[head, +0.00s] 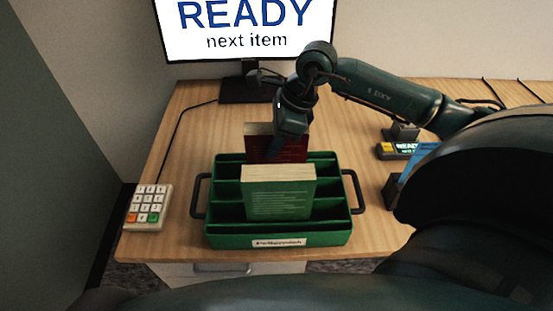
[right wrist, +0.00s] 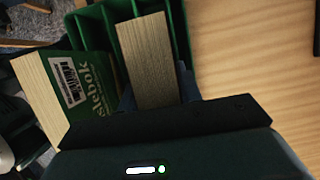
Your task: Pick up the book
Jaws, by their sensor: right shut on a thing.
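A dark red book (head: 293,152) stands upright at the back of a green compartment tray (head: 325,234). My right gripper (head: 275,148) reaches down from above and is shut on this red book near its top. In the right wrist view the book's pale page edge (right wrist: 150,62) lies between the fingers (right wrist: 156,90). A green book (head: 278,196) stands in the front part of the tray, apart from the gripper. It also shows in the right wrist view with a barcode label (right wrist: 84,92). The red book's lower part is hidden. My left gripper is not in view.
The tray has black handles and stands on a wooden table (head: 185,135). A keypad (head: 148,207) lies at the left edge. A monitor (head: 245,28) reading "READY next item" stands behind. A small lit device (head: 405,150) is to the right.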

